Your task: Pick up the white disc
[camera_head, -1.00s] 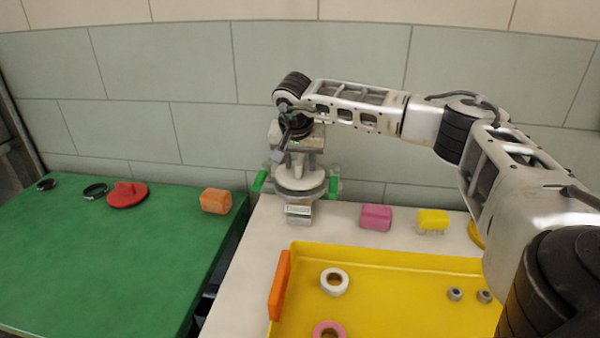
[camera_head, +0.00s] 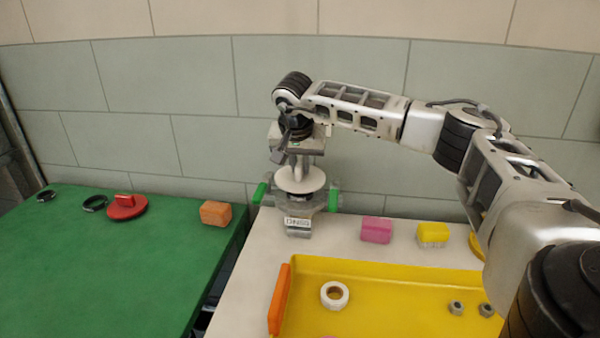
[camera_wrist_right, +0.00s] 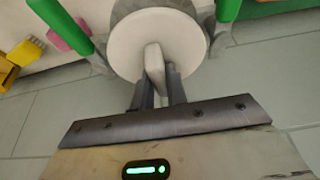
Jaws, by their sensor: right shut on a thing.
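The white disc (camera_head: 301,182) has an upright tab handle and is held level just above a grey valve body (camera_head: 299,223) with green handles on both sides. In the right wrist view the white disc (camera_wrist_right: 140,42) fills the top middle, with its tab (camera_wrist_right: 154,62) between the fingers. My right gripper (camera_head: 299,166) is shut on this tab from above; its fingertips also show in the wrist view (camera_wrist_right: 157,80). The valve's opening is hidden under the disc. My left gripper is not in view.
A yellow tray (camera_head: 390,275) with a white tape roll (camera_head: 335,294) and grey nuts stands in front. Pink (camera_head: 377,230) and yellow (camera_head: 433,234) blocks lie right of the valve. A green table (camera_head: 100,270) at left holds a red disc (camera_head: 126,207) and an orange block (camera_head: 215,213).

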